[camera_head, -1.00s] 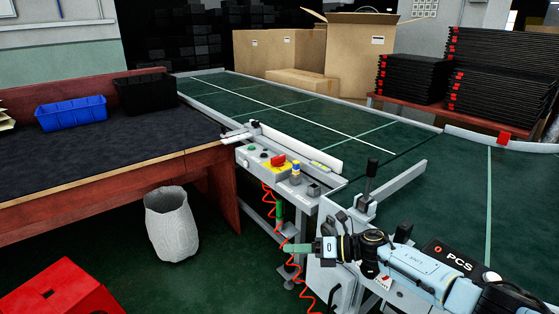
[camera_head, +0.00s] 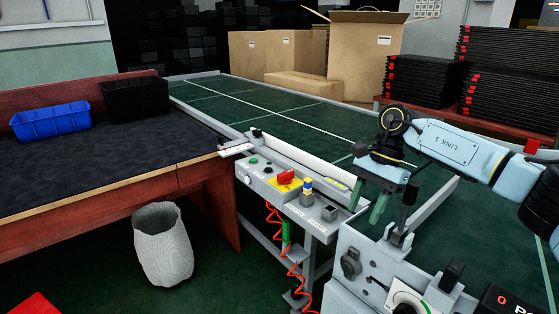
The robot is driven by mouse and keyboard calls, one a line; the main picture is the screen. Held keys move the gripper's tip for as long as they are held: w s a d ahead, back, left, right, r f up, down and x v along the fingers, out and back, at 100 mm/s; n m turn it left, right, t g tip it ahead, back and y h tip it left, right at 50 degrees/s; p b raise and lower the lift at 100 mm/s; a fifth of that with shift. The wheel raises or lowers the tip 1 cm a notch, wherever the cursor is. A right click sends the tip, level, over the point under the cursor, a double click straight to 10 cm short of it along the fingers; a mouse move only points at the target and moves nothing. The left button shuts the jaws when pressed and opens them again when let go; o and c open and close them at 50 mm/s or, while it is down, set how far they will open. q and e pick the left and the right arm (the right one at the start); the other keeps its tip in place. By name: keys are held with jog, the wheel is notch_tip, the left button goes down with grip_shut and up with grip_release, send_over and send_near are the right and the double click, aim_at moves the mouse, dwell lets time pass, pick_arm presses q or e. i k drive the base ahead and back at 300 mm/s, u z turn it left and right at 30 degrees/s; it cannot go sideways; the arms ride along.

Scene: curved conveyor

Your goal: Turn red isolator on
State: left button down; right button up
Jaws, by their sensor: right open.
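The red isolator (camera_head: 287,177) is a red rotary handle on a yellow plate, set on the top of a grey control box (camera_head: 262,187) at the near edge of the conveyor. I cannot tell from its angle whether it is on or off. My right gripper (camera_head: 365,203) is open and empty. Its two green fingers point down, to the right of the isolator and apart from it, near the conveyor's edge and a black lever. Nothing hides the isolator. My left gripper is not in view.
A blue-and-yellow post (camera_head: 307,191) stands just right of the isolator. A black lever (camera_head: 408,200) rises from a grey panel at lower right. A wooden workbench (camera_head: 100,165) with a blue bin (camera_head: 50,122) fills the left. The green conveyor (camera_head: 270,110) is bare behind.

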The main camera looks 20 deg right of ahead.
aim_at(285, 177)
jog(key=i, duration=1.4)
